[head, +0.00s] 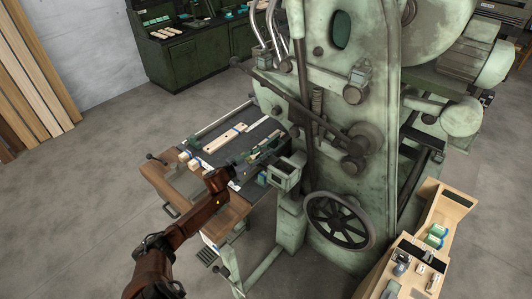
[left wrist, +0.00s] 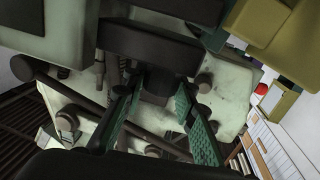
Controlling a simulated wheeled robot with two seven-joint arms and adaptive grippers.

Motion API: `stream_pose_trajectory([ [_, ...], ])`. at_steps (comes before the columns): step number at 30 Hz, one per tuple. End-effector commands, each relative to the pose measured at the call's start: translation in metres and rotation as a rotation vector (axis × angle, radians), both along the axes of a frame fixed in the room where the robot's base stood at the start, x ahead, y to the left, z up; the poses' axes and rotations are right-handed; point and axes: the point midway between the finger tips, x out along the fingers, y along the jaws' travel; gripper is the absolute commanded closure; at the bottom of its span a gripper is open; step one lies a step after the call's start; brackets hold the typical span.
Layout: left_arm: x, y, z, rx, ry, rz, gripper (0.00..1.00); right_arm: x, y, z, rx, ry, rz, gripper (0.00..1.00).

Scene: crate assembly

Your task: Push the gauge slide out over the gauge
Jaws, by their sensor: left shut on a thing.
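My left arm comes in from the lower left in the head view. Its gripper (head: 257,159) is low over the dark machine table (head: 223,160), close to the pale green machine's front. In the left wrist view, the two fingers with green pads (left wrist: 158,84) stand either side of a dark block (left wrist: 160,78), shut on it. A wide dark bar (left wrist: 150,45) lies just beyond. I cannot tell which part is the gauge slide or which is the gauge; the gripper and its shadowed surroundings hide their outlines. My right gripper is not seen.
A long pale wooden piece (head: 226,138) lies on the table, with small wooden blocks (head: 188,160) at its left. A handwheel (head: 338,220) stands right of the gripper. A wooden tray (head: 449,208) with small items is at lower right. The left floor is clear.

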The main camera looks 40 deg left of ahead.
Motion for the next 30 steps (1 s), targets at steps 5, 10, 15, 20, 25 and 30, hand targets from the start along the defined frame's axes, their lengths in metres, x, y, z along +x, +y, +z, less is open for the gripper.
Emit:
stream_pose_trajectory([
  [5, 0.000, 0.000, -0.001, 0.000, 0.001, -0.001, 0.63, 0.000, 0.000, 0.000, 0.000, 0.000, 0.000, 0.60],
  [10, 0.000, -0.001, 0.000, 0.000, 0.000, -0.001, 0.55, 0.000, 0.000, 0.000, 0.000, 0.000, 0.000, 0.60],
  [15, 0.000, -0.001, 0.000, 0.000, 0.000, -0.001, 0.55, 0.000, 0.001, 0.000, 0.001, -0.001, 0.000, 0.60],
  [20, -0.009, 0.002, -0.001, 0.000, 0.000, 0.000, 0.55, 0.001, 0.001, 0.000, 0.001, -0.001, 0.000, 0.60],
  [25, -0.037, 0.009, -0.002, 0.000, 0.003, 0.000, 0.55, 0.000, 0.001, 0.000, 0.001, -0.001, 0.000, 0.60],
  [30, -0.073, 0.017, -0.002, 0.000, 0.003, 0.000, 0.55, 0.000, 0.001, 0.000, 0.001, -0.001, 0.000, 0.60],
])
